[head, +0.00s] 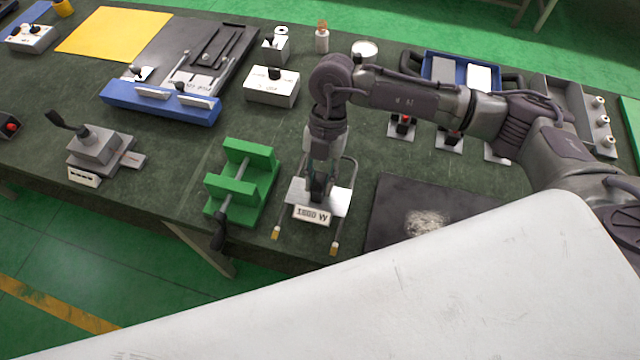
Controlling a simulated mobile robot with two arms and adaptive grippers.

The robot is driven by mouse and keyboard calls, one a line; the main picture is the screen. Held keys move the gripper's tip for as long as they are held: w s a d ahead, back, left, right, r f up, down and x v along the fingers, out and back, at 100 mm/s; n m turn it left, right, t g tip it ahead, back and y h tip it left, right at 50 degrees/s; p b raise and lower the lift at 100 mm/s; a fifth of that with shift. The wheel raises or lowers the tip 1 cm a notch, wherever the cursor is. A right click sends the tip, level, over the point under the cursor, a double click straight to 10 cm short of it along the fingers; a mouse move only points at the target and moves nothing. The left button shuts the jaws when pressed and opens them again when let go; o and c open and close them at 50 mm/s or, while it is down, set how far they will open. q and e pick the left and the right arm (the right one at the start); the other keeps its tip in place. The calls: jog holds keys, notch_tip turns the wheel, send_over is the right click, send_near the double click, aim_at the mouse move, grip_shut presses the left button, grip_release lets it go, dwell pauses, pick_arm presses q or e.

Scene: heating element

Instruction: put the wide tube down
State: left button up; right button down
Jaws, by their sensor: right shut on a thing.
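The wide tube (346,180) is a grey metal U-shaped heating tube in the middle of the head view. Its two legs point toward me and end in brass-coloured tips. My right gripper (318,190) points down inside the outline of the tube and is shut; the fingers hide the place of contact. A bright metal plate (337,201) and a small label reading about 1800 W (311,215) show below the fingers. I cannot tell whether the tube touches the bench or hangs just above it. My left gripper is not in view.
A green vise (243,160) stands close left of the tube. A dark slab (388,212) with a pale patch lies close right. The bench's front edge is near. A blue tray (432,68), a white switch box (272,90) and a lever press (95,150) stand farther off.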

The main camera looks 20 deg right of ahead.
aim_at(320, 189)
notch_tip(320, 189, down, 2)
jog(key=shift+s+f+p, duration=0.1)
jog(key=shift+f+p, duration=0.1)
jog(key=shift+p, duration=0.2)
jog(key=shift+f, duration=0.45)
jog(key=c, duration=0.9)
grip_release()
jog(key=shift+r, duration=0.25)
jog(key=b+v, duration=0.2)
jog(key=v, duration=0.9)
jog(key=shift+d+r, duration=0.1)
jog(key=shift+r, duration=0.2)
